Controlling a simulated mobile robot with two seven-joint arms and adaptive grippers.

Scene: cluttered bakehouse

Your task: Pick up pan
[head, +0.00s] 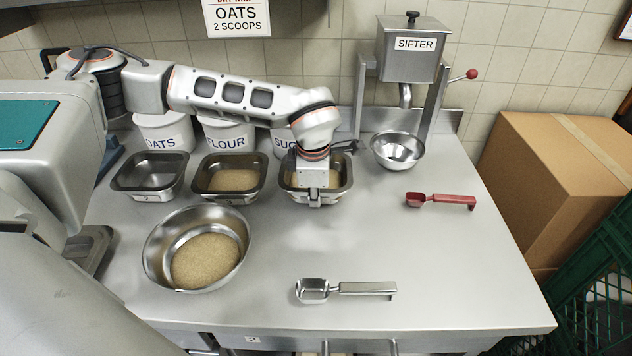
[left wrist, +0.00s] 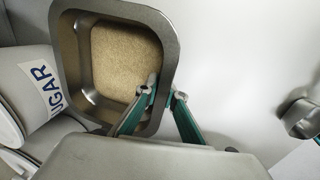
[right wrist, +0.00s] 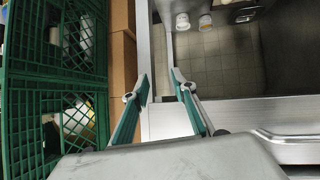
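Three square metal pans stand in a row at the back of the steel table. The right-hand pan (head: 287,190) holds tan grain and is partly covered by my left gripper (head: 316,198). In the left wrist view, my left gripper (left wrist: 163,92) has one finger inside this pan (left wrist: 73,58) and one outside. The fingers look closed on its wall near the rim. I cannot tell whether the pan is clear of the table. My right gripper (right wrist: 160,86) is open and empty, away from the pans; it does not show in the head view.
The middle pan (head: 230,199) holds grain; the left pan (head: 150,177) looks empty. A large bowl (head: 160,232) with grain is in front. A metal scoop (head: 345,289), red scoop (head: 440,200), small bowl (head: 398,150) and sifter (head: 410,65) stand around. The table's middle right is clear.

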